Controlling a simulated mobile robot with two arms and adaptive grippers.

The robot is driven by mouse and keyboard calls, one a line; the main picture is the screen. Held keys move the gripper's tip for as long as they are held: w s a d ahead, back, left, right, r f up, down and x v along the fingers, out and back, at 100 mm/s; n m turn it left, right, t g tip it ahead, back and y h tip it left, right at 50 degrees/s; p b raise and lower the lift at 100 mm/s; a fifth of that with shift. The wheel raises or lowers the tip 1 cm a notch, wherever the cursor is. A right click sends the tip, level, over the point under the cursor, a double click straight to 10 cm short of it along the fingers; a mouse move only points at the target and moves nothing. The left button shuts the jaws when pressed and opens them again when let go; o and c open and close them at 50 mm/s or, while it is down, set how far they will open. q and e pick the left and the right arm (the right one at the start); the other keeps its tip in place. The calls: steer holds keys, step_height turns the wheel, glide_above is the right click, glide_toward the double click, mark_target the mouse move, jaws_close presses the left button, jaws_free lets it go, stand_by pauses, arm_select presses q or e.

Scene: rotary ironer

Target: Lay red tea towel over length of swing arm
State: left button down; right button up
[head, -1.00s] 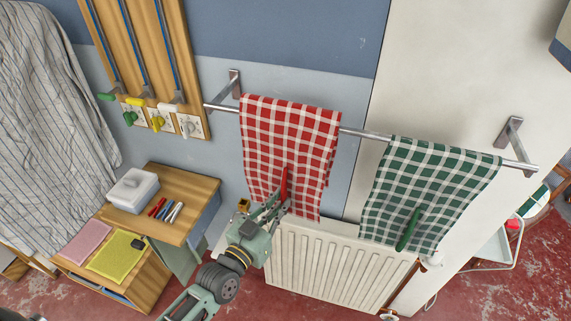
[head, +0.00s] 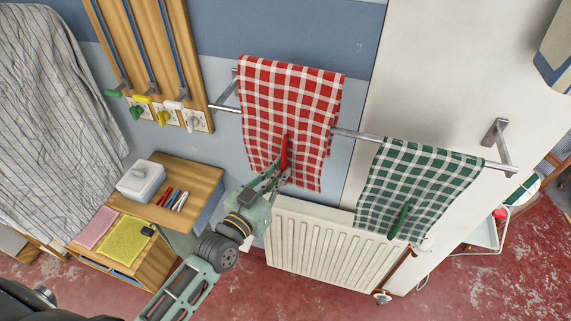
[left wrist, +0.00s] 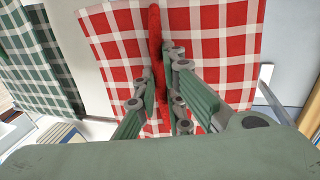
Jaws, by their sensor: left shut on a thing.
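The red and white checked tea towel (head: 290,95) hangs in front of the metal rail (head: 352,134), its top edge above the rail. A red grip (head: 284,152) stands out from its front. My left gripper (head: 275,178) is shut on this red grip, low on the towel. In the left wrist view the red grip (left wrist: 157,60) runs up between the fingers (left wrist: 160,95), with the checked cloth (left wrist: 215,45) behind. The towel hides part of the rail, so I cannot tell whether they touch. I cannot make out a separate swing arm. My right gripper is out of view.
A green checked towel (head: 420,185) with a green grip hangs on the rail's right part. A white radiator (head: 335,250) stands below. At left are a wooden cabinet (head: 205,178) with a white box and pens, a board with coloured handles (head: 150,40), and striped cloth (head: 50,100).

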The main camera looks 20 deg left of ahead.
mark_target(288, 87)
arm_select(q)
step_height(288, 87, up, 20)
steer(key=shift+r, duration=0.25)
steer(key=shift+w+r, duration=0.1)
steer(key=shift+r, duration=1.3)
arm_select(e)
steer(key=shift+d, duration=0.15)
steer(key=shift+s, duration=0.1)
